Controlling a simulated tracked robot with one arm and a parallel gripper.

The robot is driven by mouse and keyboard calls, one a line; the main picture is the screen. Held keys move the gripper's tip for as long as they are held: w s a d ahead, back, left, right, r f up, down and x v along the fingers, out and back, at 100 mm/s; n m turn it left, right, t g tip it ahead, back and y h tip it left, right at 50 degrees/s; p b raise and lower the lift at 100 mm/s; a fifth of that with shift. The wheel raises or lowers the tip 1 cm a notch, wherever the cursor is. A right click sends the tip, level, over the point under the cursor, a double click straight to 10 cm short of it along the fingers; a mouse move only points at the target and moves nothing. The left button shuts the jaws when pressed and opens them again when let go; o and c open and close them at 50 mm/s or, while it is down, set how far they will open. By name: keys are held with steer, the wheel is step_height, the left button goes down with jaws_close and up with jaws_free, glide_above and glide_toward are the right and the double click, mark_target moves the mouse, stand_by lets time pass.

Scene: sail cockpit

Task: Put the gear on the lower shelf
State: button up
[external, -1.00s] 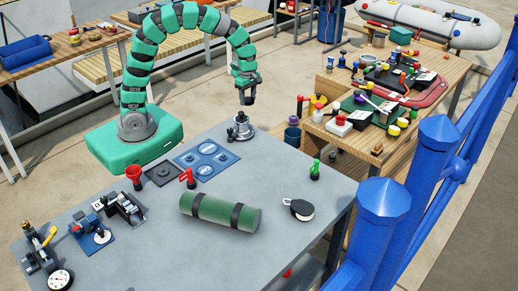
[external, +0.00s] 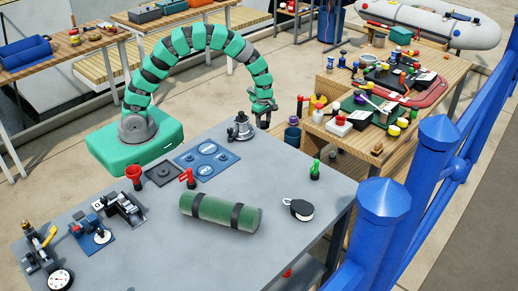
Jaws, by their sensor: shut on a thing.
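My gripper (external: 262,106) is at the far edge of the grey table, to the right of a silver and black winch-like fitting (external: 240,130). It points down and is shut on a small dark thing (external: 263,122), mostly hidden by the fingers. I cannot tell at this size whether that is the gear. A lower shelf (external: 311,268) shows in part under the right end of the grey table (external: 140,250), with a small red thing (external: 287,272) near it. The tabletop hides most of this shelf.
A blue mat (external: 188,162) lies near my base. A crowded wooden bench (external: 440,75) and blue railing (external: 385,225) are at right.

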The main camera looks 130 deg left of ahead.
steer(key=b, duration=0.1)
glide_above(282, 132)
steer(key=shift+f, duration=0.35)
steer(key=shift+f+b, duration=0.6)
steer(key=shift+f, duration=1.2)
steer(key=o, duration=1.1)
